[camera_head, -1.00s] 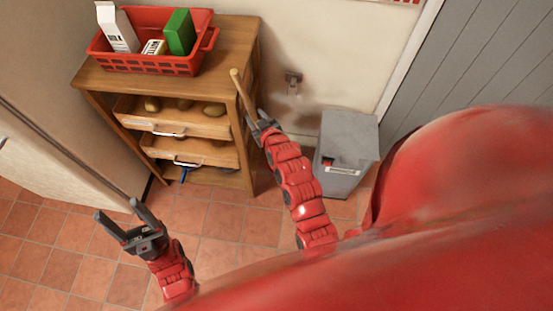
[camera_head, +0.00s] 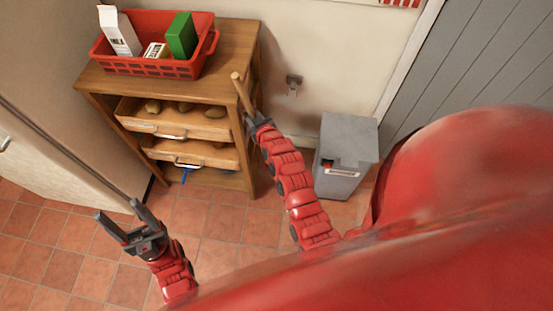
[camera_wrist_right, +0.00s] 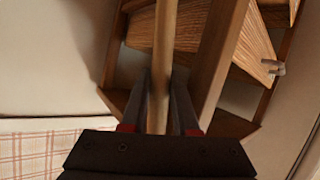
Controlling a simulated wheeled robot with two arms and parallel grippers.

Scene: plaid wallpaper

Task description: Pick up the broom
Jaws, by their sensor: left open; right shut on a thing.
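The broom shows only as a light wooden handle (camera_head: 242,93), upright and slightly tilted beside the right side of the wooden cabinet. My right gripper (camera_head: 255,121) is shut on this handle. In the right wrist view the handle (camera_wrist_right: 165,60) runs between the two fingers (camera_wrist_right: 160,103). The broom's lower end is not clearly visible; a small blue piece (camera_head: 185,176) shows under the cabinet's lower drawer, and I cannot tell whether it belongs to the broom. My left gripper (camera_head: 117,218) is open and empty above the tiled floor at the lower left.
The wooden cabinet (camera_head: 230,50) carries a red basket (camera_head: 150,67) with cartons; its drawers are pulled out, the upper holding several potato-like items. A grey bin (camera_head: 345,150) stands right of my right arm. Tiled floor (camera_head: 70,240) is free at the lower left.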

